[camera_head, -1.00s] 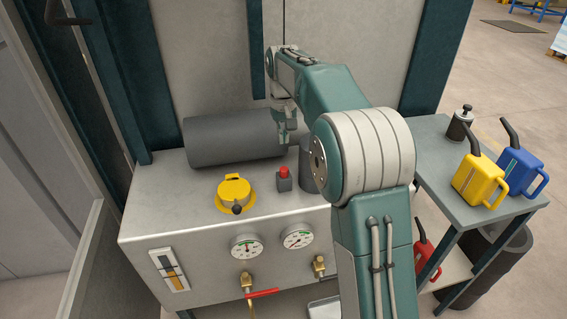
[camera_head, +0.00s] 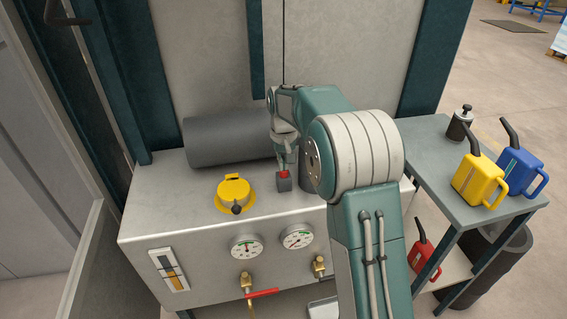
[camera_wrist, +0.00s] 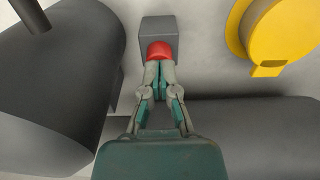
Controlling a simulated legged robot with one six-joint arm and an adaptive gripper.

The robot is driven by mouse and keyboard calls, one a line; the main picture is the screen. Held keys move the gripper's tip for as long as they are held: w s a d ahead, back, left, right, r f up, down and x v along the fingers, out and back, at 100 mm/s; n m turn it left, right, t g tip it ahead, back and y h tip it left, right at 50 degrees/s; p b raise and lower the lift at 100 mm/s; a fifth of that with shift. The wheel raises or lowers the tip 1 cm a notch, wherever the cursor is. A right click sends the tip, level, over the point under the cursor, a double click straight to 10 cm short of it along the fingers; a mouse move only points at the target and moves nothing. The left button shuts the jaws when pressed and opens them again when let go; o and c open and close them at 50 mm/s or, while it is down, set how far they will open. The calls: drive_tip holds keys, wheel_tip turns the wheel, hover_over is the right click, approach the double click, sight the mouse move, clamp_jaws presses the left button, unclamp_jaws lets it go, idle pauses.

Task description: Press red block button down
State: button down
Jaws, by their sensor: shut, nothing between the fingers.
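The red button (camera_head: 284,174) sits on top of a small grey block (camera_head: 284,185) on the machine's flat top. My gripper (camera_head: 284,168) is shut and points down, its fingertips right at the red button. In the wrist view the shut fingertips (camera_wrist: 159,64) overlap the near edge of the red button (camera_wrist: 160,49), with the grey block (camera_wrist: 158,27) beyond. They look in contact or nearly so; I cannot tell how far the button is pressed. Nothing is held between the fingers.
A dark grey horizontal cylinder (camera_head: 222,143) lies behind the block. A yellow cap (camera_head: 234,190) is to the left, and a dark upright cylinder (camera_head: 306,172) stands close on the right. Gauges (camera_head: 246,246) are on the front face. A side table (camera_head: 428,160) holds jugs.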

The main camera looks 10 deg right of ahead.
drive_tip(key=shift+f, duration=1.1)
wheel_tip(320, 180, up, 12)
drive_tip(key=shift+r, duration=0.15)
